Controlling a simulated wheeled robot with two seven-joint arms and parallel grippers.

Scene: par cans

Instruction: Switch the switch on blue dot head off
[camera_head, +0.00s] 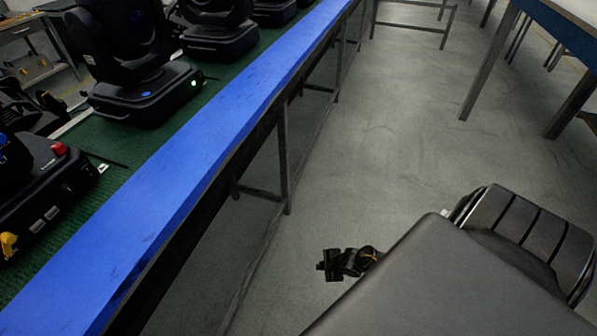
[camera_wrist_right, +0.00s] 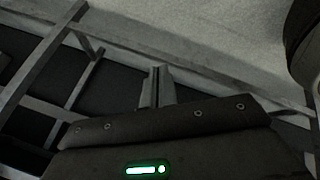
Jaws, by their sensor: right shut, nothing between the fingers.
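The blue dot head (camera_head: 140,97) is a black moving-head light with a blue oval dot on its base, standing on the green-topped bench at the upper left in the head view. A small glowing green spot (camera_head: 193,84) shows on the right side of its base. I cannot tell the switch's shape at this size. My right gripper (camera_head: 322,266) is low over the floor, right of the bench and well apart from the head. Its fingers (camera_wrist_right: 156,88) are shut and empty in the right wrist view. My left gripper is not in view.
The bench's wide blue edge (camera_head: 185,165) runs diagonally between my right gripper and the lights. Another black light (camera_head: 45,185) with a red part stands nearer, and more stand behind. Metal bench legs (camera_head: 284,155) are left of the gripper. Open floor (camera_head: 400,140) lies beyond it.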

